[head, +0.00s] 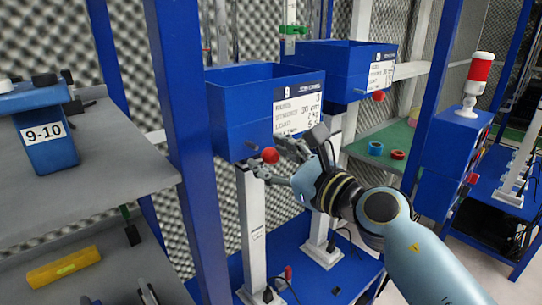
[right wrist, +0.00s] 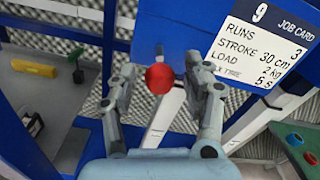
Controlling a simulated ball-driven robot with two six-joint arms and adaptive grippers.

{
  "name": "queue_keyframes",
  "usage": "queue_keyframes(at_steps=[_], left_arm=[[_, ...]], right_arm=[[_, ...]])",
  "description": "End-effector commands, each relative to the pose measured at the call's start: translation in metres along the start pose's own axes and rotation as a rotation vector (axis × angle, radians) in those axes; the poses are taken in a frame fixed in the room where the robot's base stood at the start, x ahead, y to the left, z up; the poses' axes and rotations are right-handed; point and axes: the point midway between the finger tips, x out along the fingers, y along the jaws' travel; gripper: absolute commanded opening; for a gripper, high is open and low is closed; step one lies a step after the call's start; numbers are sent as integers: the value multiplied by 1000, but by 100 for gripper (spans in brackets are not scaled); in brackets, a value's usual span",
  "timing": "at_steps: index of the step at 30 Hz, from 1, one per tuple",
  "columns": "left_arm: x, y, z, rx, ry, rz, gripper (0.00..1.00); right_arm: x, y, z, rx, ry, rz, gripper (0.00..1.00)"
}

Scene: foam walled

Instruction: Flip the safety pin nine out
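The safety pin with a red ball end (head: 270,155) sticks out of the front of the near blue box, whose job card (head: 298,107) bears a 9. My right gripper (head: 268,158) is at the red ball, its fingers spread to either side of it. In the right wrist view the red ball (right wrist: 159,79) lies between the two open fingers, with a gap on each side. Contact is not visible. The blue box (head: 235,125) stands on a white post. My left gripper is not in view.
A second blue box (head: 340,65) with a card and red knob stands behind to the right. A grey shelf (head: 110,140) with a blue 9-10 bin (head: 48,135) is at left. A blue upright (head: 190,150) stands between. A red-and-white beacon (head: 478,75) is at right.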

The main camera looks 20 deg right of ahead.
Motion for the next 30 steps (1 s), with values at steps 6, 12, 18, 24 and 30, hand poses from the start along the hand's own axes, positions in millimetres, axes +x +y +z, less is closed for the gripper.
queue_keyframes(at_steps=[6, 12, 18, 24, 30], left_arm=[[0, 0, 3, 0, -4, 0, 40], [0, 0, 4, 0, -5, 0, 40], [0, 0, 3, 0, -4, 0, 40], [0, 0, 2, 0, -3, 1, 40], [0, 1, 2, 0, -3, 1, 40]], right_arm=[[0, 0, 0, 0, 0, 0, 52], [-15, 0, -1, -1, 2, 1, 52], [-58, 0, -2, -3, 4, 3, 52], [-99, 1, -1, -1, 2, 3, 52], [-118, 0, 0, -1, 1, 1, 52]])
